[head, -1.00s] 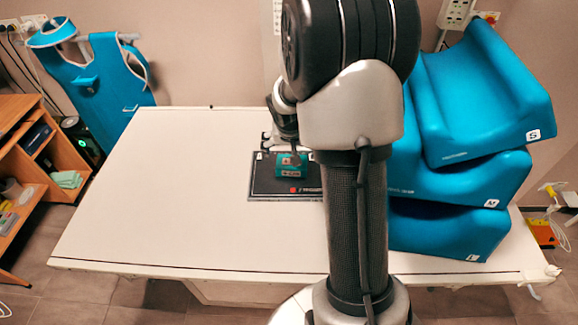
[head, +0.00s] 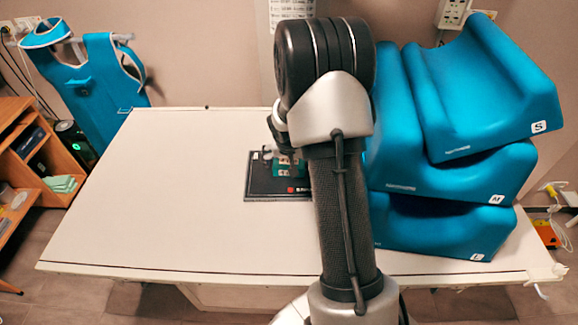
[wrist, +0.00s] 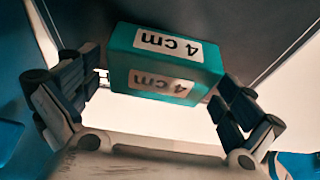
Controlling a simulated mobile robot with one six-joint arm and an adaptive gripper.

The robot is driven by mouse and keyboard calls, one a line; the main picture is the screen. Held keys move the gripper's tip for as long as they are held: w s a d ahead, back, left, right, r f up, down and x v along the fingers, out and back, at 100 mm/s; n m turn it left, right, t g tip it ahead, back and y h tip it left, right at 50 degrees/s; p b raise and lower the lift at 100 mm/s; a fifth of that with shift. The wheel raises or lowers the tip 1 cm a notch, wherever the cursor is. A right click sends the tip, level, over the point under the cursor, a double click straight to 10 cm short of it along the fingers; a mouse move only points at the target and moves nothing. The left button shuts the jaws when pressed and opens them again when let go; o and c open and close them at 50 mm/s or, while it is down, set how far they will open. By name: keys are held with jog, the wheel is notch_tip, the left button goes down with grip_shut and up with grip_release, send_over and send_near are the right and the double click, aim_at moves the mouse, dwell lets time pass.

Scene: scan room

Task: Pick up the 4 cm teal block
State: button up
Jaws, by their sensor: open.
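The teal block (wrist: 166,62) has white "4 cm" labels on two of its faces. In the wrist view it fills the gap between the two dark fingers of my gripper (wrist: 158,92). One finger is at its left end and the other at its right end, both very close; I cannot tell if they touch it. In the head view the block (head: 285,168) is over the dark mat, and my gripper (head: 281,152) is right at it, partly hidden by my arm. My gripper is open.
The dark mat (head: 260,187) lies on the white table (head: 150,190). A stack of blue foam cushions (head: 448,183) stands on the table to the right, close beside my arm. The table's left half is clear. A wooden shelf (head: 35,145) stands beyond its left edge.

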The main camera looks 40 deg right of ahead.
jog(key=shift+c, duration=0.4)
jog(key=c, duration=1.1)
